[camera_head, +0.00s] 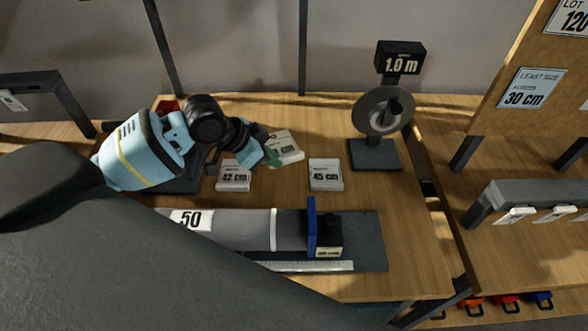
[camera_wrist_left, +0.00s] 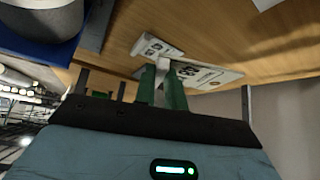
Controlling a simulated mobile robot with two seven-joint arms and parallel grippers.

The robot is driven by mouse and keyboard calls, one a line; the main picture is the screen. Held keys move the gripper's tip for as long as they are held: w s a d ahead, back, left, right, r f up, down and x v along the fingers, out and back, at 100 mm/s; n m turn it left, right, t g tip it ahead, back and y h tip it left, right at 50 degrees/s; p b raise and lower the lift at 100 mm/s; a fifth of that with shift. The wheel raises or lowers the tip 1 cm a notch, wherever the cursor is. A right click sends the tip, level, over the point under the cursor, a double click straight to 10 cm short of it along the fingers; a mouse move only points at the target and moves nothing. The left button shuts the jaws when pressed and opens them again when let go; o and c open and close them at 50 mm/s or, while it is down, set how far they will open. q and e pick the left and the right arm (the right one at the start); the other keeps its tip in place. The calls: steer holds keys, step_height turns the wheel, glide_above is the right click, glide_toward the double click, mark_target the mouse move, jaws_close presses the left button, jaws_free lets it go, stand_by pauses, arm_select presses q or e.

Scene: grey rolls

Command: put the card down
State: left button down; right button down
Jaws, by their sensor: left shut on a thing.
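My left gripper (camera_head: 266,153) reaches in from the left over the back middle of the table (camera_head: 310,110). It is shut on a white card (camera_head: 286,145), whose printed face is turned up. The card juts out beyond the fingers and lies low over the wood; I cannot tell whether it touches the table. In the left wrist view the green fingers (camera_wrist_left: 163,90) pinch the card (camera_wrist_left: 212,75). A block labelled 42 cm (camera_head: 233,177) stands just in front of the gripper, and one labelled 45 cm (camera_head: 325,176) stands to the right. My right gripper is not seen.
A grey roll (camera_head: 240,228) marked 50 lies along the front against a blue plate (camera_head: 311,227), with a ruler (camera_head: 310,266) before it. A stand with a disc (camera_head: 383,112) and a 1.0 m sign (camera_head: 400,60) stands at the back right. Bare wood lies between.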

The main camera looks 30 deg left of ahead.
arm_select(q)
steer(key=shift+s+f, duration=0.15)
steer(key=shift+f, duration=0.15)
steer(key=shift+f+b, duration=0.3)
steer(key=shift+f, duration=4.35)
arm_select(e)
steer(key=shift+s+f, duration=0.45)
arm_select(q)
steer(key=shift+f, duration=0.1)
steer(key=c, duration=1.5)
jaws_free()
steer(key=shift+f, duration=0.1)
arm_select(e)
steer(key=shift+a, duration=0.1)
arm_select(q)
steer(key=shift+o, duration=0.2)
